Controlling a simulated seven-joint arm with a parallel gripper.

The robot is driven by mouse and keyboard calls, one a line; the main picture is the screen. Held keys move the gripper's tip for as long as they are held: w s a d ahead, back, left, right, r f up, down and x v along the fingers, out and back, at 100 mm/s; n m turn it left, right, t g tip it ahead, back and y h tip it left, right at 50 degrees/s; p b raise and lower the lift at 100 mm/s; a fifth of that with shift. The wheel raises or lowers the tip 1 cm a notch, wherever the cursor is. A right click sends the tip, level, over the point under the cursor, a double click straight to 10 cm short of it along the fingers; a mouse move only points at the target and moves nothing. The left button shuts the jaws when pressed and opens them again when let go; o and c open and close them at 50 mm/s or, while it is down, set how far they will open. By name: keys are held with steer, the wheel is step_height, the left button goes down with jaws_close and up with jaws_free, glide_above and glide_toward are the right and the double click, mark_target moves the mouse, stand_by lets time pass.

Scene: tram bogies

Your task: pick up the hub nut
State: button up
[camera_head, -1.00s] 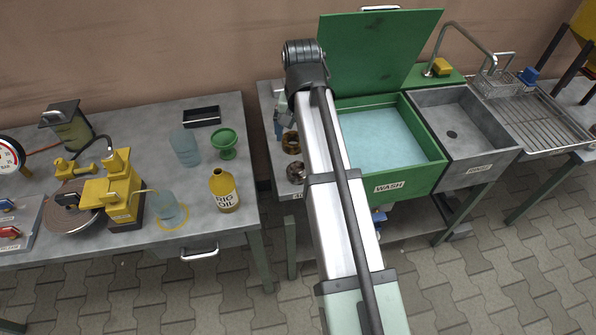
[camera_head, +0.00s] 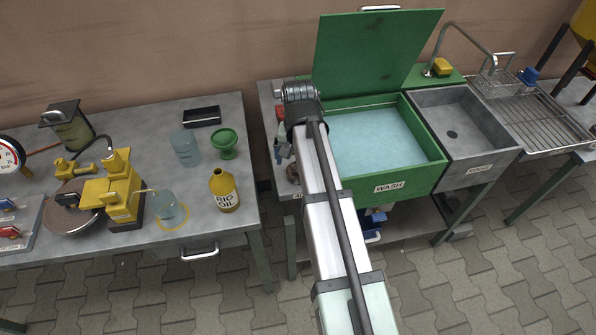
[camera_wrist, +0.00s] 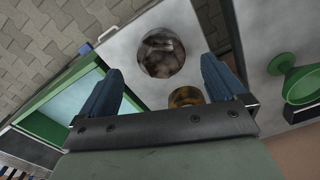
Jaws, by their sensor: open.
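In the wrist view, two round metal pieces rest on the grey shelf beside the wash tank. One is a dull steel piece (camera_wrist: 162,53), just beyond my fingertips and roughly midway between them. The other is a brass-coloured ring-like piece (camera_wrist: 186,97), nearer my palm and the right-hand finger, partly cut off by the gripper's edge. I cannot tell for sure which is the hub nut. My gripper (camera_wrist: 161,66) is open with nothing between its blue fingers. In the head view the steel piece (camera_head: 293,173) shows partly beside my arm; the brass one is hidden.
The green wash tank (camera_head: 437,157) with raised lid (camera_head: 375,48) stands right of the shelf. The left bench holds a green funnel-like cup (camera_head: 224,142), a yellow oil bottle (camera_head: 224,190) and a black tray (camera_head: 202,116). A floor gap separates bench and shelf.

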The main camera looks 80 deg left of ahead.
steer(key=shift+f, duration=2.3)
steer(key=shift+c, duration=0.5)
steer(key=c, duration=1.2)
steer(key=shift+r, duration=0.15)
